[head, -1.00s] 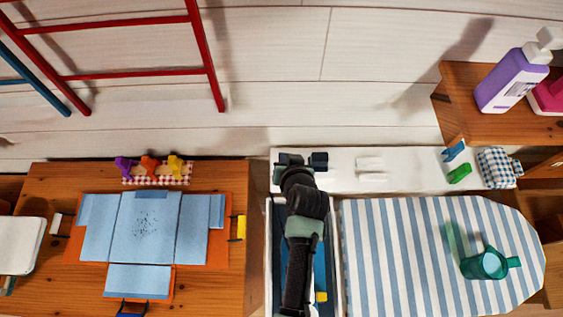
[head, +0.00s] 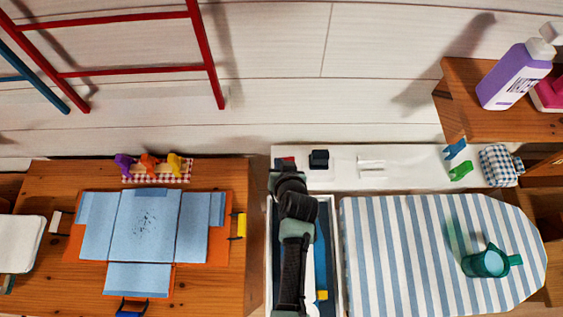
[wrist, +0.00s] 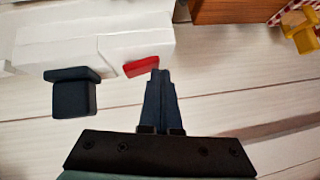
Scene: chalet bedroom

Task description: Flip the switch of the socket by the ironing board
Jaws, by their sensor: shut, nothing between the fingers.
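The red switch (wrist: 140,66) sits at the end of a white socket block (wrist: 130,42) in the wrist view. A black plug (wrist: 74,92) stands in the block beside it. In the head view, the red switch (head: 286,162) shows just past my arm's end, left of the black plug (head: 319,159). My gripper (wrist: 158,73) is shut and empty, its fingertips close beside the switch's edge. I cannot tell whether they touch it. The fingertips are hidden in the head view. The ironing board (head: 400,245) has a blue-and-white striped cover and lies to the right.
Small clips (head: 460,172) and a checked item (head: 497,165) sit at the white ledge's right end. A wooden table (head: 60,180) is at left, and a shelf with a purple bottle (head: 515,75) is upper right.

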